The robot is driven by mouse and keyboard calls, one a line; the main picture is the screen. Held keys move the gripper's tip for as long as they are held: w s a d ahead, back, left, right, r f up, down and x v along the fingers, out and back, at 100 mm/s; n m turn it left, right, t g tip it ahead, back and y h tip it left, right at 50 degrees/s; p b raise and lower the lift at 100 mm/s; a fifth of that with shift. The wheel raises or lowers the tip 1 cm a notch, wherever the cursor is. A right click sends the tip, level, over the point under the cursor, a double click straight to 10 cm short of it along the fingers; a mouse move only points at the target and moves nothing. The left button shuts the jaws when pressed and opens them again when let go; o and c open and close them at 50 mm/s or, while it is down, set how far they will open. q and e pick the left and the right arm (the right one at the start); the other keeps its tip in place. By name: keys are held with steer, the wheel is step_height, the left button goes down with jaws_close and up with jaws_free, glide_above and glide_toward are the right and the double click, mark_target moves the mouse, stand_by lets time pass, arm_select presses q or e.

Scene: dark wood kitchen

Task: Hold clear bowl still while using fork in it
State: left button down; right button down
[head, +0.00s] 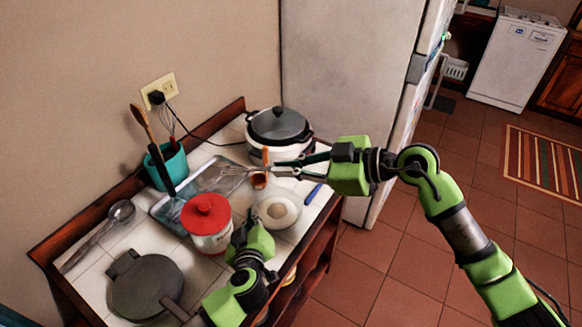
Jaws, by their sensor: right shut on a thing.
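The clear bowl (291,222) stands on the white tiled top near its right side, with something pale in it. My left gripper (247,229) is low at the bowl's left side. Its fingertips are small and partly hidden, so I cannot tell whether they are open or touch the rim. My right gripper (285,166) comes in from the right above and behind the bowl. It is shut on a thin metal utensil (226,176) with fine tines or wires, which I take for the fork. The utensil points left over the metal tray, outside the bowl.
A red-lidded jar (207,213) stands left of my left gripper. Behind are a metal tray (168,215), a teal utensil holder (167,168) and a lidded cooker (279,131). A small brown cup (259,181) and a blue-handled item (313,193) flank the bowl. A dark round iron (145,287) sits front left.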

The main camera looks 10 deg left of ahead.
steer(key=shift+n+g+h, duration=0.4)
steer(key=shift+n+h, duration=0.5)
steer(key=w+d+n+h, duration=0.2)
steer(key=d+h, duration=0.2)
steer(key=d, duration=0.1)
step_height(320, 180, down, 10)
steer(key=shift+s+a+f+t, duration=0.15)
steer(key=shift+s+a+t, duration=0.05)
steer(key=shift+t, duration=0.2)
steer(key=shift+a, duration=0.1)
